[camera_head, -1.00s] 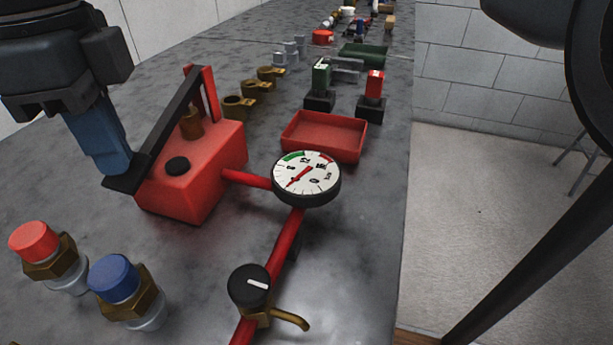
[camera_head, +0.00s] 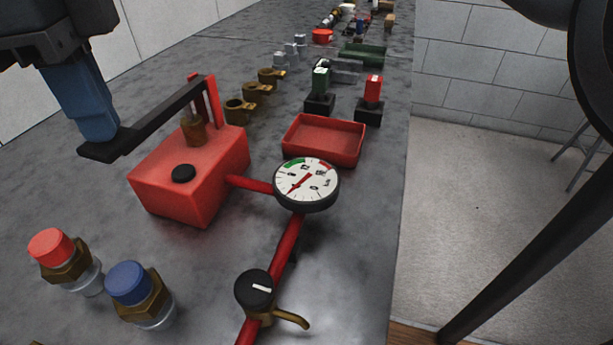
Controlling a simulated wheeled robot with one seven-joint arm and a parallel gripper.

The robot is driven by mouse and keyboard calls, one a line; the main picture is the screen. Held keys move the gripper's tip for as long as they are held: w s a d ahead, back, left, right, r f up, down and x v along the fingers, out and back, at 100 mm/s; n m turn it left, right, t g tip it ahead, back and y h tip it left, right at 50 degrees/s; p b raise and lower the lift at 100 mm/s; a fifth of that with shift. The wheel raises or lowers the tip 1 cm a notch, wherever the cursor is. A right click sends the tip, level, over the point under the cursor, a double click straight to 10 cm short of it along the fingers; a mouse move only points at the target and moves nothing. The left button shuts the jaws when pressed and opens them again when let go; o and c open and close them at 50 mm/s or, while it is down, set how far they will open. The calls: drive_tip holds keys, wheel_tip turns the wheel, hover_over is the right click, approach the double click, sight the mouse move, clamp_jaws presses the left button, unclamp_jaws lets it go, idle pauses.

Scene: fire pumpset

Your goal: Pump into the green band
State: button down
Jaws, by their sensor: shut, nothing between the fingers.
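A red pump box (camera_head: 185,180) with a black cap stands on the grey bench. Its black lever (camera_head: 160,122) slopes from a red upright down to a flat handle end at the left. My gripper (camera_head: 108,136), with blue fingers, is shut and empty, with its tips at the lever's handle end. Whether they press on it is hard to tell. The round gauge (camera_head: 306,185) has a green band at upper left and a red band at upper right. Its red needle appears to point lower left, outside the green band. A black valve knob (camera_head: 255,289) with a brass spout sits below on the red pipe.
Red-capped (camera_head: 65,260) and blue-capped (camera_head: 140,293) brass fittings stand at lower left. A red tray (camera_head: 323,140), brass rings (camera_head: 255,92), and green (camera_head: 320,90) and red (camera_head: 373,93) blocks lie behind. The bench's right edge borders open floor.

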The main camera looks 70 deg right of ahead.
drive_tip(key=shift+f, duration=0.15)
wheel_tip(320, 180, down, 5)
drive_tip(key=b, duration=0.5)
drive_tip(key=shift+f+b, duration=0.1)
drive_tip(key=shift+b, duration=0.2)
idle(0.4)
drive_tip(key=shift+r+p, duration=1.35)
drive_tip(key=shift+r, duration=1.4)
drive_tip(key=shift+f, duration=0.1)
